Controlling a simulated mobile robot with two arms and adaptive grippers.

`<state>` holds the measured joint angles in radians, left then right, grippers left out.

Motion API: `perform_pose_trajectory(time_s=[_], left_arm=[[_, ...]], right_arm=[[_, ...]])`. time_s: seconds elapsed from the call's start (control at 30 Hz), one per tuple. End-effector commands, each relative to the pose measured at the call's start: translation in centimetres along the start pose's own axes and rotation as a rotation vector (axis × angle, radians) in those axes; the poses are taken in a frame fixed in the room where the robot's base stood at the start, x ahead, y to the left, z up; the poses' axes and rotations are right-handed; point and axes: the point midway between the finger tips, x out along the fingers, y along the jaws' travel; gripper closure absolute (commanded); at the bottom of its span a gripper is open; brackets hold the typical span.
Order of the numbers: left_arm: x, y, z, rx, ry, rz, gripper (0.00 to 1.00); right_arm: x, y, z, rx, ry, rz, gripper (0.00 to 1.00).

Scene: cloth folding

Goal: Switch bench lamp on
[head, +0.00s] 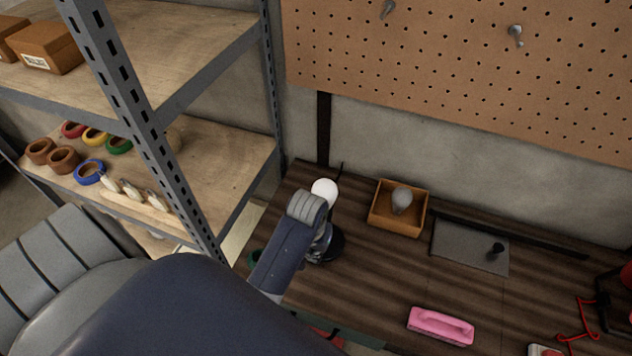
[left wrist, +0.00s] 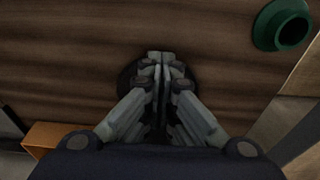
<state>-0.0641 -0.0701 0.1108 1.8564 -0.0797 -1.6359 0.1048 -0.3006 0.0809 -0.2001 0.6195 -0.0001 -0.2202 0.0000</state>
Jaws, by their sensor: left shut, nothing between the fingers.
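The bench lamp shows in the head view as a bright white bulb (head: 325,189) above a dark round base (head: 333,243) on the workbench. The bulb looks lit. My left arm partly covers the lamp between bulb and base. My left gripper (head: 319,246) points down at the base. In the left wrist view the left gripper (left wrist: 159,60) is shut and empty, with its fingertips over the dark round base (left wrist: 127,78). I cannot tell whether they touch it. No switch can be made out. My right gripper is not in view.
A wooden box (head: 377,217) holding a grey bulb (head: 401,200) stands right of the lamp. A grey mat (head: 460,250) and a pink brush (head: 441,325) lie farther right. A green round object (left wrist: 283,24) is near the bench's left edge. Shelving (head: 225,165) stands left.

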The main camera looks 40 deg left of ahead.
Motion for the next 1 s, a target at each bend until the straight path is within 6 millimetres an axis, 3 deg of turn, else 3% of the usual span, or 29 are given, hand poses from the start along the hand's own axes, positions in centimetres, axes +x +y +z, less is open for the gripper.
perform_pose_trajectory(time_s=[0.17,0.47,1.0], left_arm=[[-0.1,0.0,0.0,0.000,0.001,0.000,1.00],[-2.6,0.0,-0.5,0.000,0.002,0.000,1.00],[-6.5,0.0,-1.1,0.000,0.002,0.000,1.00]], right_arm=[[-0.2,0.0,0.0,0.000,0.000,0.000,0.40],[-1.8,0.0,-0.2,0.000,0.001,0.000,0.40],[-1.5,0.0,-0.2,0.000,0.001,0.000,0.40]])
